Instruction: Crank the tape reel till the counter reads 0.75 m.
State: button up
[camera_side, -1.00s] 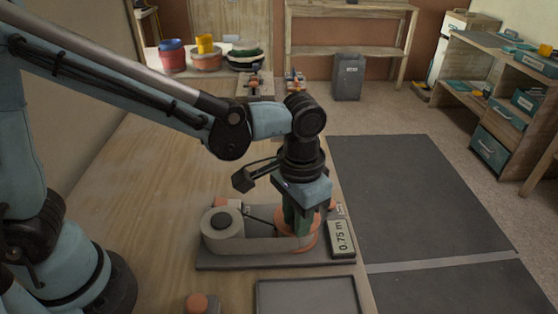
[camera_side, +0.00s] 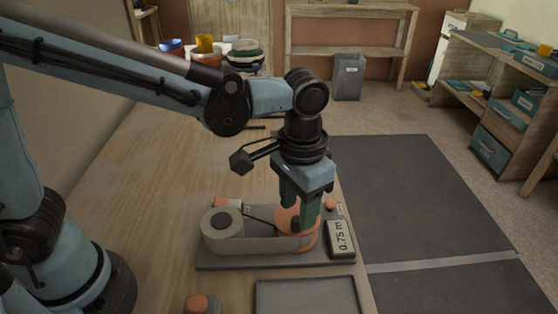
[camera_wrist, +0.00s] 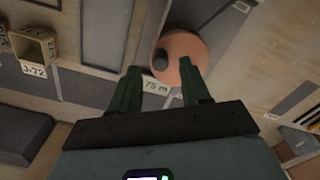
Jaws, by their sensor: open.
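The tape reel unit sits on a grey base plate (camera_side: 225,263). It has a pale spool (camera_side: 222,232) on the left and an orange reel (camera_side: 283,214) with a dark crank knob (camera_side: 295,223) on the right. The orange reel (camera_wrist: 190,47) and knob (camera_wrist: 160,60) also show in the wrist view. The counter (camera_side: 341,239) at the plate's right end reads 0.75 m. My gripper (camera_side: 297,218) is over the orange reel, its green fingers spread and nothing between them. In the wrist view, the knob lies beyond my gripper's tips (camera_wrist: 160,73), apparently clear of both.
A grey tray (camera_side: 308,296) and a small box with an orange button (camera_side: 197,302) are at the front of the bench. Coloured bowls (camera_side: 243,55) stand at the far end. Bare wood (camera_side: 130,190) lies left of the unit; a dark floor mat (camera_side: 430,200) lies right.

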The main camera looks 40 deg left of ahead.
jog(key=shift+r, duration=2.45)
jog(key=shift+a, duration=0.1)
jog(key=s+a+f+n+t, duration=0.1)
jog(key=a+t, duration=0.2)
jog(key=a, duration=0.6)
jog(key=s+a+n+t, duration=0.2)
jog(key=a+t, duration=0.2)
jog(key=a, duration=0.5)
jog(key=shift+a+f, duration=0.35)
jog(key=shift+a, duration=0.05)
